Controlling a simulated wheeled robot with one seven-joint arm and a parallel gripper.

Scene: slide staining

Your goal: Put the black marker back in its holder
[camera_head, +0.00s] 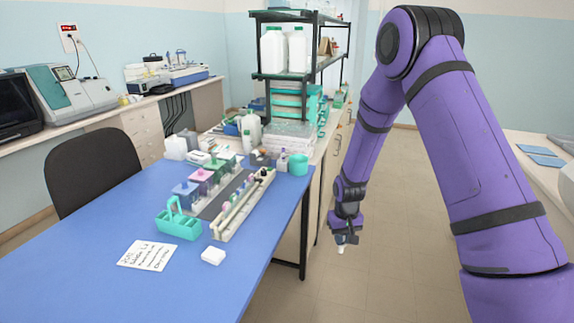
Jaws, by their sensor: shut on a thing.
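My gripper (343,238) hangs pointing down beyond the right edge of the blue table, over the open floor. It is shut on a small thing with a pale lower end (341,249). Most of this thing is hidden by the fingers, and I cannot tell whether it is the black marker. I make out no black marker elsewhere on the table. A turquoise cup (298,165) stands at the table's far right corner, left of my gripper. I cannot tell whether it is the marker's holder.
On the blue table (95,230) stand a turquoise carrier (178,223), a long pale rack (243,205), several coloured staining jars, a handwritten card (147,255) and a white block (213,256). Behind is a shelf unit (268,78) with white bottles. The floor (400,220) below my gripper is clear.

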